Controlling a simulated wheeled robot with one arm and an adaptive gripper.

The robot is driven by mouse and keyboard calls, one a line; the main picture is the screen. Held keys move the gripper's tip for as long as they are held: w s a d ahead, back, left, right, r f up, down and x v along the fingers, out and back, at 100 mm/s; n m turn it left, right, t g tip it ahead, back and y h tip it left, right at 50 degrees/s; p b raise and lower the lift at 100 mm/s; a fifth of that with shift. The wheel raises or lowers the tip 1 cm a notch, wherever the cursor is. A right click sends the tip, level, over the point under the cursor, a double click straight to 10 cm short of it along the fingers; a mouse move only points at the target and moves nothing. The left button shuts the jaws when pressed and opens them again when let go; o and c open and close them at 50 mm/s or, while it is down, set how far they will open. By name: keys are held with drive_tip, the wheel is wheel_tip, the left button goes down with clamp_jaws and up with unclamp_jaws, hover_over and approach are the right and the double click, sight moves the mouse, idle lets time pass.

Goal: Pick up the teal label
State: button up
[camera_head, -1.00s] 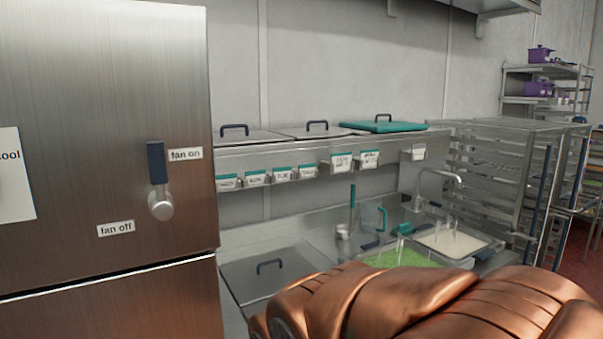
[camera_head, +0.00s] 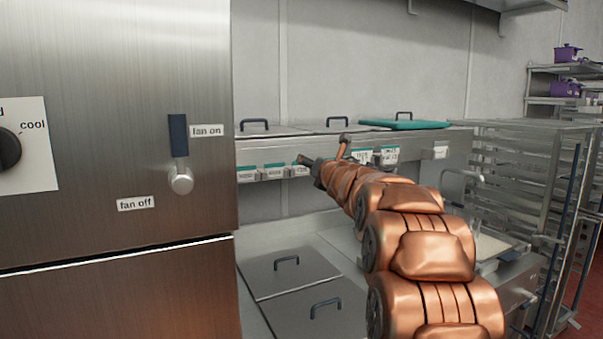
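Several white labels with teal top edges sit in small holders along the steel shelf front. Three show left of my gripper: a far-left label (camera_head: 248,173), a middle label (camera_head: 273,171) and one close to the gripper (camera_head: 299,169). Two more show to its right, one partly covered (camera_head: 364,157) and one clearer (camera_head: 389,154). I cannot tell which one is meant. My gripper (camera_head: 323,151) is in front of the shelf with its fingers spread, apparently empty. My copper arm hides part of the label row. I cannot tell whether the gripper touches anything.
Lidded wells (camera_head: 285,268) lie below the shelf. A teal board (camera_head: 405,125) lies on the shelf top. A wire rack (camera_head: 510,190) stands at right. My arm covers much of the sink area.

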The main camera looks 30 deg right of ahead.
sight(302, 168)
drive_tip(key=w+n+y+p, duration=0.1)
drive_tip(key=w+n, duration=0.1)
drive_tip(key=w, duration=0.1)
drive_tip(key=w+d+n+y+p, duration=0.1)
drive_tip(key=w+n, duration=0.1)
drive_tip(key=w, duration=0.1)
drive_tip(key=w+n+t+y+p, duration=0.1)
drive_tip(key=w+n+p, duration=0.1)
drive_tip(key=w, duration=0.1)
drive_tip(key=shift+w+d+f+n, duration=0.35)
drive_tip(key=shift+f+n, duration=0.05)
idle(0.4)
drive_tip(key=c, duration=0.5)
drive_tip(key=shift+r, duration=0.1)
drive_tip(key=shift+c, duration=0.2)
